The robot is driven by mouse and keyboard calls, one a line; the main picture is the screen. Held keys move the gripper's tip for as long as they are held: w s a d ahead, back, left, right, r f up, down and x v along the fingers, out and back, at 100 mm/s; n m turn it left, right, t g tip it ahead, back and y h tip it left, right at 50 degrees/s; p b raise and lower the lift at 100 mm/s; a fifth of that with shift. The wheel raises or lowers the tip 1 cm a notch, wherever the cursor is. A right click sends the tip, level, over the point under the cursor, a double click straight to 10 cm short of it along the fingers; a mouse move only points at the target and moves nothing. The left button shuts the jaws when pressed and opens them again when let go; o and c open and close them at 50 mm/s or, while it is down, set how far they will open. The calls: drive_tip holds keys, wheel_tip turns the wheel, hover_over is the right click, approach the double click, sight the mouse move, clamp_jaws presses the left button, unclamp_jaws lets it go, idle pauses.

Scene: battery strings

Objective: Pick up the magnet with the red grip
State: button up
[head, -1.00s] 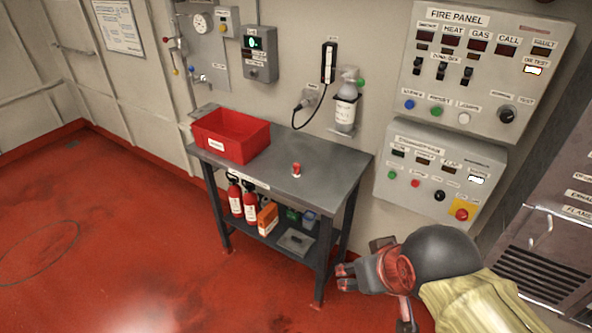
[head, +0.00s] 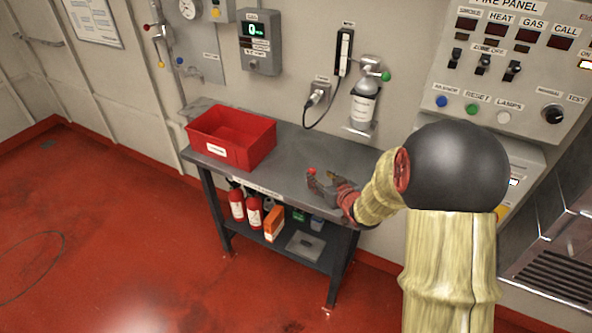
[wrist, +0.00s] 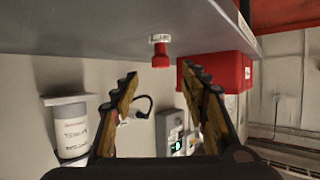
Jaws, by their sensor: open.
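The magnet with the red grip (head: 312,171) stands on the grey bench top (head: 290,150), right of the red bin. In the wrist view, the magnet (wrist: 161,58) shows a red body with a pale end against the bench. My gripper (head: 316,183) is at the bench, close beside the magnet in the head view. In the wrist view my gripper (wrist: 160,76) is open and empty. The magnet appears just beyond the fingertips and between them in the picture. The exact gap to it cannot be told.
A red bin (head: 211,149) stands on the bench's left part. Red extinguishers (head: 237,206) and an orange box (head: 274,224) are on the lower shelf. A white bottle (head: 363,108) hangs on the wall behind. The bench between bin and magnet is clear.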

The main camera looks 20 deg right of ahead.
sight(314, 173)
drive_tip(key=shift+w+a+f, duration=0.15)
drive_tip(key=shift+w+f, duration=0.2)
drive_tip(key=shift+w, duration=0.3)
drive_tip(key=b+x, duration=0.2)
drive_tip(key=x, duration=0.4)
drive_tip(key=shift+f+b, duration=0.1)
drive_tip(key=shift+b, duration=0.3)
drive_tip(key=shift+w, duration=0.4)
drive_tip(key=shift+c, duration=1)
clamp_jaws()
